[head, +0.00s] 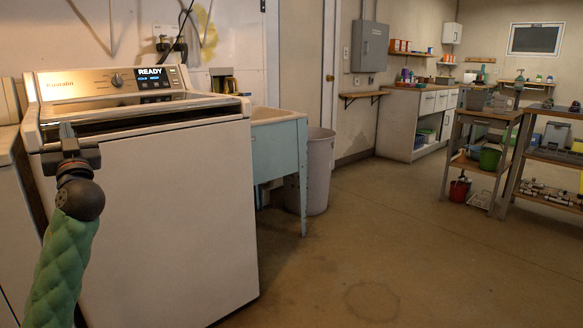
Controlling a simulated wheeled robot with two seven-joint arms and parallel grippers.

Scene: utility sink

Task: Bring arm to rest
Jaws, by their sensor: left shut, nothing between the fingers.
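My left gripper (68,132) shows at the left of the head view, at the end of my green-sleeved arm. It points up in front of the white washing machine (170,210), close to its top front edge at the left. It is shut and holds nothing. I cannot tell whether it touches the machine. My right gripper is not in view.
A light blue utility sink (283,160) stands right of the washer, with a grey bin (319,170) beside it. A wooden shelf cart (478,155) and shelving stand at the right. The floor (390,245) in the middle is clear.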

